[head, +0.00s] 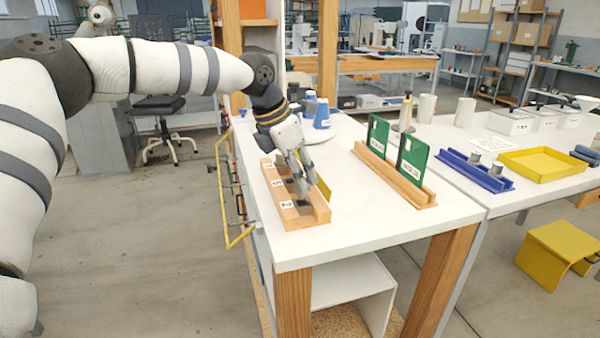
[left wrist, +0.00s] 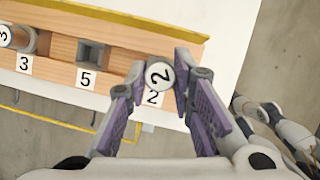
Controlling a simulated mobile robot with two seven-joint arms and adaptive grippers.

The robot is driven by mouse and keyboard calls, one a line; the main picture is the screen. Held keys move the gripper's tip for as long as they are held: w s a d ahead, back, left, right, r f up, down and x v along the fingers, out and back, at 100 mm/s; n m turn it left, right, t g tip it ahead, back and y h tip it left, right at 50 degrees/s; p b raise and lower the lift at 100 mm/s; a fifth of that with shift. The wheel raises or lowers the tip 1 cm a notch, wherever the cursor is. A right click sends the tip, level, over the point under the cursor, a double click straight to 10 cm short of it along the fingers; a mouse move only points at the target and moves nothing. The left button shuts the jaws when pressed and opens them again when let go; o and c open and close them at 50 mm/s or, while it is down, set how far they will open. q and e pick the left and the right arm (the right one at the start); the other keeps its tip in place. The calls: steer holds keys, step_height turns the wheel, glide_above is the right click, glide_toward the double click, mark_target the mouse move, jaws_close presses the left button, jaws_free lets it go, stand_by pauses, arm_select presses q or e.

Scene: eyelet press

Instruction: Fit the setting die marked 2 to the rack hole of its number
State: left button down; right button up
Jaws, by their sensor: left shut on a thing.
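The die marked 2 (left wrist: 159,75) is a round grey piece with a white top, between the fingertips of my left gripper (left wrist: 159,76). The gripper is shut on it. It is at the 2 end of the wooden rack (left wrist: 120,36), beside the label 2 (left wrist: 152,98). A square hole (left wrist: 93,53) by the label 5 is empty. A die marked 3 (left wrist: 17,37) stands by the label 3. In the head view my left gripper (head: 304,188) reaches down over the rack (head: 306,217).
A yellow strip (left wrist: 130,18) runs along the rack's back edge. Green plates (head: 412,158) stand in a wooden holder to the right. Beyond are a blue rack (head: 475,172) and a yellow tray (head: 540,165). White tabletop between rack and holder is clear.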

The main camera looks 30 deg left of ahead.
arm_select(q)
steer(key=shift+f, duration=0.35)
arm_select(e)
steer(key=shift+w, duration=0.1)
stand_by(0.5)
steer(key=shift+w+r, duration=0.1)
steer(key=shift+r, duration=0.1)
stand_by(1.2)
arm_select(q)
steer(key=shift+f, duration=1.2)
arm_select(e)
steer(key=shift+f, duration=0.15)
arm_select(q)
steer(key=c, duration=1.3)
jaws_free()
steer(key=shift+r, duration=0.1)
steer(key=shift+r, duration=2.45)
arm_select(e)
steer(key=shift+w+r, duration=0.2)
steer(key=shift+r, duration=0.1)
